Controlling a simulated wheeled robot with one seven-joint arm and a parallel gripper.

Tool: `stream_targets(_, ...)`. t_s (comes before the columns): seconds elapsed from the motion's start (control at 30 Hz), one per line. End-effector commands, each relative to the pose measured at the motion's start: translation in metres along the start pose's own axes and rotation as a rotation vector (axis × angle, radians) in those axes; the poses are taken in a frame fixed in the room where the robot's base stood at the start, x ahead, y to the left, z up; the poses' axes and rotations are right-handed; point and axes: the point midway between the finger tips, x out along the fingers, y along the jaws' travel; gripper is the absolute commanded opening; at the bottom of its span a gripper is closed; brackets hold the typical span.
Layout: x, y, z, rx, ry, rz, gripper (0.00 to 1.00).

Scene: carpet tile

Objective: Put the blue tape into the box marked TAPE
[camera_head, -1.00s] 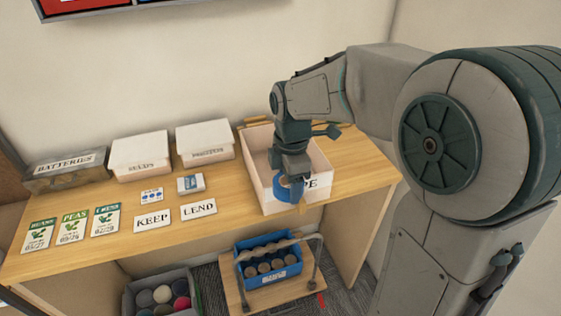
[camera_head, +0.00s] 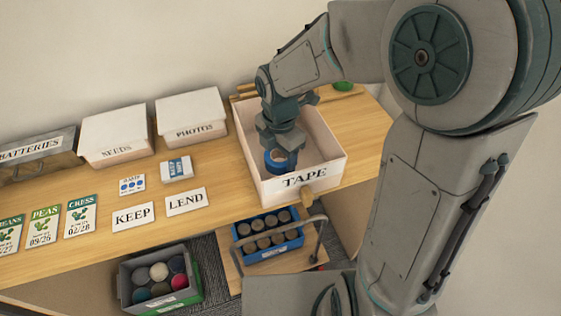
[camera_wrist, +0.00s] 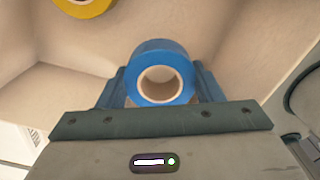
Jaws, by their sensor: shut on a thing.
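The blue tape (camera_head: 271,168) is a roll with a pale core, and it also shows in the wrist view (camera_wrist: 160,45). My gripper (camera_head: 279,158) is shut on it, with a finger on either side in the wrist view (camera_wrist: 160,88). The open white box marked TAPE (camera_head: 304,181) stands on the table. The tape is over the box's opening, just behind its front wall. Whether it touches the box floor, I cannot tell. A yellow roll (camera_wrist: 85,6) lies inside the box in the wrist view.
KEEP (camera_head: 133,216) and LEND (camera_head: 186,201) cards lie in front. A blue crate (camera_head: 268,236) and a grey bin (camera_head: 160,281) are below.

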Motion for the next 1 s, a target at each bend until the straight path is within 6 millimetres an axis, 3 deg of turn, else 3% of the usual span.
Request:
stream_targets(0.33, 0.041, 0.0, 0.001, 0.002, 0.0, -0.001, 0.37)
stream_targets(0.77, 0.048, 0.0, 0.002, 0.004, -0.001, 0.001, 0.37)
stream_targets(0.8, 0.047, 0.0, 0.002, 0.004, -0.001, 0.002, 0.71)
stream_targets(0.83, 0.046, 0.0, 0.002, 0.005, -0.001, 0.002, 0.8)
stream_targets(1.0, 0.046, 0.0, 0.002, 0.005, -0.001, 0.001, 0.82)
